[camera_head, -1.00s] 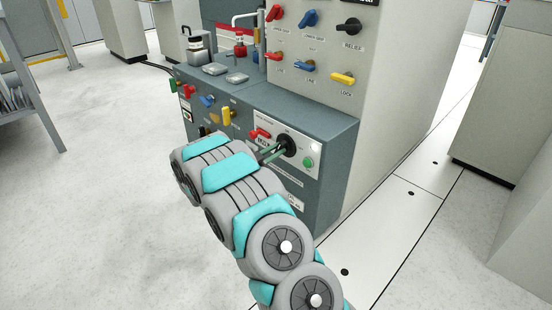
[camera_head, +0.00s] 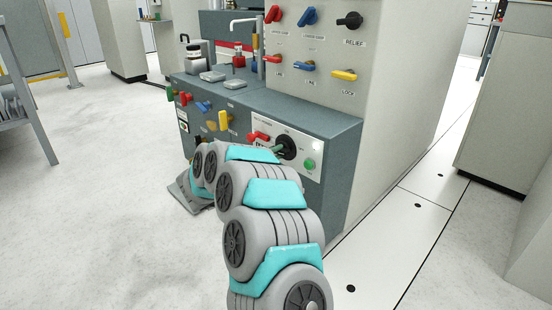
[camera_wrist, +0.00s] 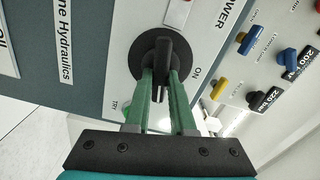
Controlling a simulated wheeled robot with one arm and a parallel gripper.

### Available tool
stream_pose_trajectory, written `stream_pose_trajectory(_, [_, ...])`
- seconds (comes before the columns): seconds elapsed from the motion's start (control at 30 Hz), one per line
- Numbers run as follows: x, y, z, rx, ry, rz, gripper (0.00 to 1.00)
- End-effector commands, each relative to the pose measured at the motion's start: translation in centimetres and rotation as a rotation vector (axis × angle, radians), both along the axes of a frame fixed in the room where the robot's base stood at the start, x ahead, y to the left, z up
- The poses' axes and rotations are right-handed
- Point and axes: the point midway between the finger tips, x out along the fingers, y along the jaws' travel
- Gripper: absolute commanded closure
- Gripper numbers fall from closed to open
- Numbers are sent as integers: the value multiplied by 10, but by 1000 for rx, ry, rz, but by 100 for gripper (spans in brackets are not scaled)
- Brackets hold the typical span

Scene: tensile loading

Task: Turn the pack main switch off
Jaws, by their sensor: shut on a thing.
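The main switch (camera_head: 287,146) is a black rotary knob on a white panel on the front of the grey-blue cabinet. In the wrist view the switch (camera_wrist: 136,62) has a round black base with a raised bar handle, near the labels POWER and ON. My gripper (camera_wrist: 161,78) has its green fingers shut on the bar, one on each side. In the head view only a bit of my gripper (camera_head: 277,150) shows at the switch; my arm hides the rest. I cannot read which position the handle marks.
A green button (camera_head: 309,164) sits just right of and below the switch, and a red handle (camera_head: 259,137) to its left. A yellow handle (camera_head: 224,121) is further left. More coloured knobs line the upright panel (camera_head: 420,60). The floor at left (camera_head: 90,200) is clear.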

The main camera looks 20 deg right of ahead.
Motion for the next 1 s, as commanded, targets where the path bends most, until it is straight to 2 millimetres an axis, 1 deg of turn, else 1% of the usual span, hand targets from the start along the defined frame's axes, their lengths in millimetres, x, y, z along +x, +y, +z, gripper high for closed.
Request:
stream_pose_trajectory(0.2, [-1,0,-3,50,-120,-3,100])
stream_pose_trajectory(0.43, [-2,-1,-3,74,-195,-5,100])
stream_pose_trajectory(1.0, [-2,-1,-4,83,-220,-6,100])
